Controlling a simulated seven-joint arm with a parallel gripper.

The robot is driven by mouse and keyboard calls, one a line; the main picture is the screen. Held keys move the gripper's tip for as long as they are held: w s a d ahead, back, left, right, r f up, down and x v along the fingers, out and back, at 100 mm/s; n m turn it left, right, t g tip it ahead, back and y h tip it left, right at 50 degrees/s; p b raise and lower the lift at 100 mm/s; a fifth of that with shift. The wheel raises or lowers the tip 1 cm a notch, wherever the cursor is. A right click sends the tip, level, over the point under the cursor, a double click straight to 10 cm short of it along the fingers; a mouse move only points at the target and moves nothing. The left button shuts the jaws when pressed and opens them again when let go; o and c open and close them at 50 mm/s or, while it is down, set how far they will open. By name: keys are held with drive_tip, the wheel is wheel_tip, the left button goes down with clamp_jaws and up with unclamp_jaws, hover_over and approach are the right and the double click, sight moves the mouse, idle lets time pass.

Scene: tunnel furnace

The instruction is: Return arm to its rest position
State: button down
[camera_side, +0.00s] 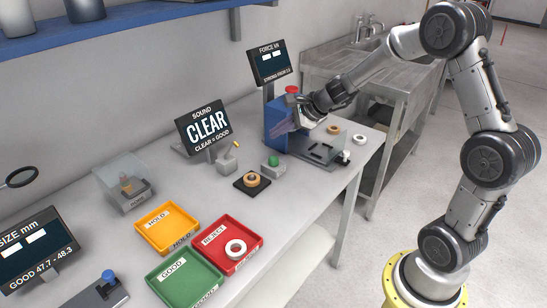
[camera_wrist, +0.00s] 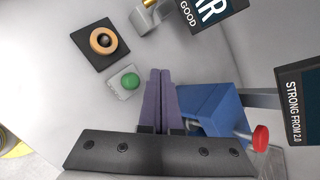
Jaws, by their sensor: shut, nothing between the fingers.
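My gripper (camera_wrist: 160,72) shows in the wrist view with its two purple fingers together and nothing between them. In the side view it is at the blue press (camera_side: 276,122) with the red knob on top, at the back right of the bench. The fingers partly overlap the press in that view, and whether they touch it I cannot tell. In the wrist view the blue press (camera_wrist: 212,112) lies just right of the fingers. My arm reaches in from the right, bent high over the bench edge.
A green button (camera_wrist: 128,82) and a ring on a black pad (camera_wrist: 103,41) lie left of the fingers. A force display (camera_side: 270,62) stands behind the press. Red (camera_side: 207,232), green (camera_side: 160,281) and yellow (camera_side: 148,221) trays are at the front; a white ring lies in the red one.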

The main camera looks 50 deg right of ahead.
drive_tip(key=s+a+r+n+t+y, duration=0.15)
drive_tip(key=a+r+n, duration=0.25)
drive_tip(key=a+r, duration=0.55)
drive_tip(key=s+a+r+n, duration=0.5)
drive_tip(key=s+r+n, duration=0.1)
drive_tip(key=s, duration=0.3)
drive_tip(key=s+a+f+n+g, duration=0.2)
drive_tip(key=s+n+g, duration=0.1)
drive_tip(key=s+n, duration=0.8)
drive_tip(key=s+d+f+n+g+h, duration=0.2)
drive_tip(key=s+d+f, duration=0.3)
drive_tip(key=s, duration=0.5)
drive_tip(key=shift+d+n+h, duration=0.25)
drive_tip(key=shift+n+h, duration=0.5)
drive_tip(key=shift+n, duration=0.05)
